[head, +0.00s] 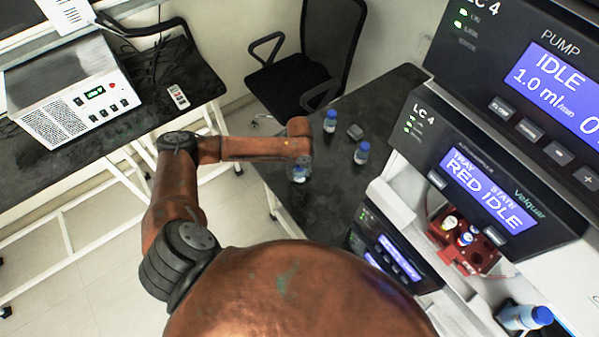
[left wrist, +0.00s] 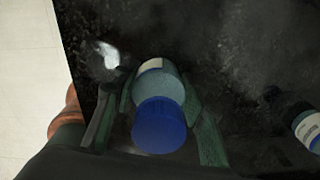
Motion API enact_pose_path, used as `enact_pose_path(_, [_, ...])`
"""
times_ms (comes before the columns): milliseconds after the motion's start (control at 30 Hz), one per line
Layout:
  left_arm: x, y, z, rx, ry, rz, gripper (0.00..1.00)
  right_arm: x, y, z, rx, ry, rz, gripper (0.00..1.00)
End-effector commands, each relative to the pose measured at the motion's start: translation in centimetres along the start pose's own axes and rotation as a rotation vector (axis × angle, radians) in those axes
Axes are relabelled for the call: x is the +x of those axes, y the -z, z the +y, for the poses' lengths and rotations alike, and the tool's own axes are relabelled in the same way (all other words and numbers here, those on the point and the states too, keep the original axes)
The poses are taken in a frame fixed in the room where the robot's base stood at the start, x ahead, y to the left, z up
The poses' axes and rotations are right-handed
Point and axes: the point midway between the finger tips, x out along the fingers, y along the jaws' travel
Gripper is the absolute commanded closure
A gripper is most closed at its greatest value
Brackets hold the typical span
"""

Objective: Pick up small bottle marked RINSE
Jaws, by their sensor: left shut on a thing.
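A small bottle with a blue cap (head: 299,176) is at the end of my left arm, over the near left part of the dark bench. My left gripper (head: 303,165) is shut on it. In the left wrist view the bottle (left wrist: 160,122) is between the two greenish fingers (left wrist: 163,108), its cap toward the camera. Its pale label is mostly turned away and I cannot read RINSE on it. I cannot tell whether it touches the bench top. Two similar blue-capped bottles stand on the bench, one farther back (head: 330,122) and one to the right (head: 361,154).
The dark bench (head: 325,205) is mostly clear, with a small grey object (head: 355,132) between the two bottles. The LC 4 instrument stack (head: 480,165) rises at the right, with a red tray (head: 480,262) of vials. Another blue-capped bottle (head: 523,317) is at lower right.

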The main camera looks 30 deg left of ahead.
Motion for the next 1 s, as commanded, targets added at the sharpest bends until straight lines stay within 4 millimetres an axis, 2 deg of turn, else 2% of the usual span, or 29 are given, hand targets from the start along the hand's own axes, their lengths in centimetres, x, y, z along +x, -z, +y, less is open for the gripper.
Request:
enact_pose_path(33, [0.0,0.0,0.0,0.0,0.0,0.0,0.7,0.0,0.0,0.0,0.0,0.0,0.0,0.68])
enact_pose_path(367, [0.0,0.0,0.0,0.0,0.001,0.0,0.92,0.0,-0.1,0.2,-0.001,-0.002,-0.001,0.68])
enact_pose_path(633, [-0.2,-0.1,-0.1,0.0,0.002,-0.001,0.92,-0.1,-0.1,0.4,-0.001,-0.004,-0.001,0.68])
enact_pose_path(767, [-0.9,-0.1,-0.1,-0.001,0.002,-0.001,0.92,-0.2,-0.1,0.4,-0.001,-0.004,-0.001,0.68])
enact_pose_path(933, [-3.3,-0.1,-0.1,-0.001,0.003,-0.003,0.92,-0.5,0.0,0.4,-0.001,-0.004,0.0,0.68])
enact_pose_path(1000, [-4.5,0.9,0.2,0.004,0.004,0.0,0.92,-0.7,0.1,0.4,-0.001,-0.004,0.001,0.68])
